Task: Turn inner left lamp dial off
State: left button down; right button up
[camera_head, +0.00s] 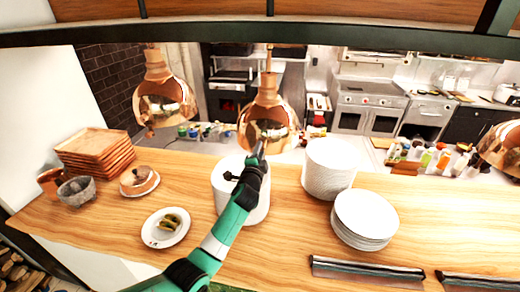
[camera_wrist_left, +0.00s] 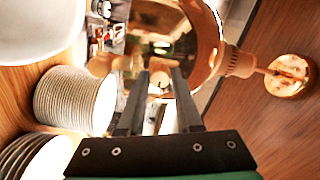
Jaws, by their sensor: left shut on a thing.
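My left gripper (camera_head: 260,150) reaches up to the front lower part of this lamp. In the left wrist view the lamp's shiny shade (camera_wrist_left: 205,45) fills the upper middle. There the two dark fingers of my left gripper (camera_wrist_left: 158,80) stand around a small, pale copper dial (camera_wrist_left: 157,84) on the shade and are shut on it. The dial's turn position is too small to read. My right gripper is in neither view.
Other copper lamps hang at the left (camera_head: 164,98) and the right edge (camera_head: 503,150). A plate with food (camera_head: 166,228) lies left.

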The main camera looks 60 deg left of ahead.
pick_arm(q)
jog(key=shift+m, duration=0.7)
jog(key=c, duration=0.6)
grip_release()
jog(key=shift+d, duration=0.1)
jog(key=p+v, duration=0.1)
jog(key=v, duration=1)
jog(key=shift+s+d, duration=0.15)
jog(key=shift+d, duration=0.1)
